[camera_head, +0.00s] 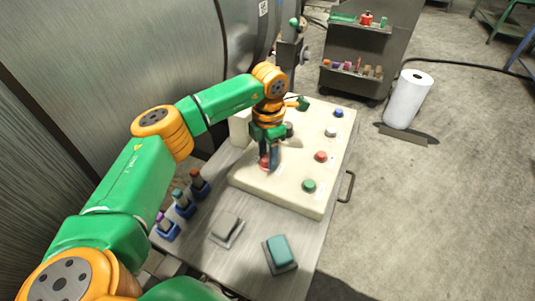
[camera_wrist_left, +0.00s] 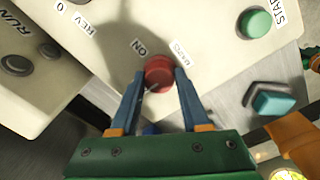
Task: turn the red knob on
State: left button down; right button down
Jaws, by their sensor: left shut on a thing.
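The red knob (camera_wrist_left: 159,73) sits on the cream control panel (camera_wrist_left: 100,88), beside a label reading "ON". In the left wrist view the two blue fingers of my left gripper (camera_wrist_left: 159,82) stand on either side of the knob, closed against it. In the head view the left gripper (camera_head: 268,160) points down at the panel's near left part, and the red knob (camera_head: 264,163) shows partly behind its fingers. My right gripper is not in either view.
A green button (camera_head: 309,186), a red button (camera_head: 321,156), a white button (camera_head: 331,131) and a blue button (camera_head: 339,113) line the panel's right side. A teal pedal (camera_head: 280,251) and a grey switch (camera_head: 227,227) lie on the bench in front. Several toggles stand at left.

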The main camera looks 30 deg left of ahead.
pick_arm(q)
jog(key=m, duration=0.4)
jog(key=shift+m, duration=0.3)
jog(key=m, duration=0.4)
jog(key=shift+m, duration=0.3)
jog(key=m, duration=0.4)
jog(key=shift+r, duration=0.1)
jog(key=shift+m+h, duration=0.3)
jog(key=shift+m, duration=1.9)
jog(key=shift+c, duration=1.9)
grip_release()
